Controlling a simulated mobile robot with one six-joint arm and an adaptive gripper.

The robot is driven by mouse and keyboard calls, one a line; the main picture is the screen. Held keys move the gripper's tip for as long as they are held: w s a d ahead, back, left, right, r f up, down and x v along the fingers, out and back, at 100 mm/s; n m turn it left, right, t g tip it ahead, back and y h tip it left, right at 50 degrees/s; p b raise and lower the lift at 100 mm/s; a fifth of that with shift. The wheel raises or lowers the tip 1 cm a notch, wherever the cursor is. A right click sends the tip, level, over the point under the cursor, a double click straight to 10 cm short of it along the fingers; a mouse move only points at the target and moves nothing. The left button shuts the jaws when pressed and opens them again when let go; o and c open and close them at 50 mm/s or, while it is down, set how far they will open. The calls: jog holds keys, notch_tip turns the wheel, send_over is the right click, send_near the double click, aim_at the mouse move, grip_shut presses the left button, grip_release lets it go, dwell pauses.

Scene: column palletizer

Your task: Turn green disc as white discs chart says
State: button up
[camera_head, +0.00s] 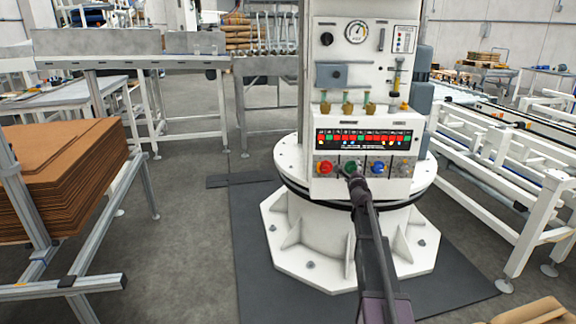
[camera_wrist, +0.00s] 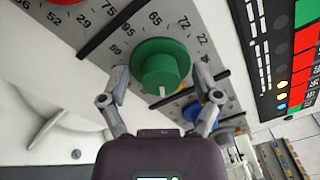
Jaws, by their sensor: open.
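The green disc (camera_head: 350,165) is in a row of dials on the lower front of the white column panel. In the wrist view the green disc (camera_wrist: 160,62) has a white mark on its rim, at the bottom of the picture, and printed numbers around it. My gripper (camera_wrist: 162,78) is open, one finger on each side of the disc; contact cannot be told. In the head view my gripper (camera_head: 352,176) partly covers the disc. A small chart (camera_head: 403,39) with coloured dots is at the panel's upper right, too small to read.
A red disc (camera_head: 325,168) is left of the green one and a blue disc (camera_head: 379,168) right of it. A black display (camera_head: 363,139) with red and green cells is above. Brass-coloured fittings (camera_head: 347,109) stick out higher up. Stacked brown sheets (camera_head: 60,175) stand at left.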

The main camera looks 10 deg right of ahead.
jog(key=shift+m, duration=2.3)
jog(key=shift+r+m+g+p, duration=0.1)
jog(key=shift+m+g+p, duration=0.25)
jog(key=shift+m, duration=1.95)
